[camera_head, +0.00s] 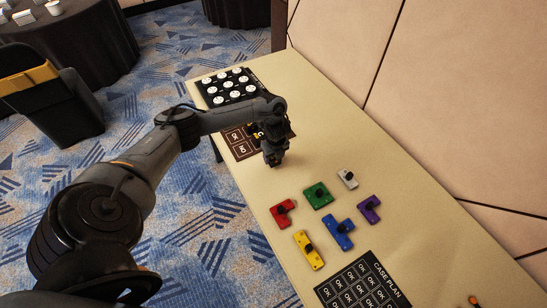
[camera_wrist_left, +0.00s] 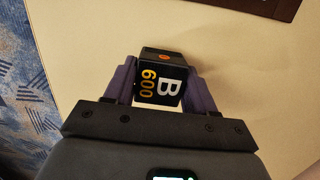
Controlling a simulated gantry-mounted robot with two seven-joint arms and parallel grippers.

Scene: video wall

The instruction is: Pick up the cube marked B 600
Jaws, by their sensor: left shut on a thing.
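My left gripper (camera_wrist_left: 158,85) is shut on a black cube (camera_wrist_left: 172,52) in the left wrist view. The cube's face reads B in white and 600 in yellow, and an orange mark shows on its adjoining side. The cube sits between the two purple-grey fingers. In the head view, my left gripper (camera_head: 273,160) points down over the table, near the dark printed board; the cube in it is too dark and small to make out there. Whether the cube touches the table is hard to tell. My right gripper is not in view.
The beige table (camera_head: 330,130) runs along a panelled wall. A dark printed board (camera_head: 238,144) and a black board with white discs (camera_head: 231,87) lie at its far end. Several coloured knobbed pieces, including a green one (camera_head: 317,194), lie nearer, before the CASE PLAN board (camera_head: 362,287).

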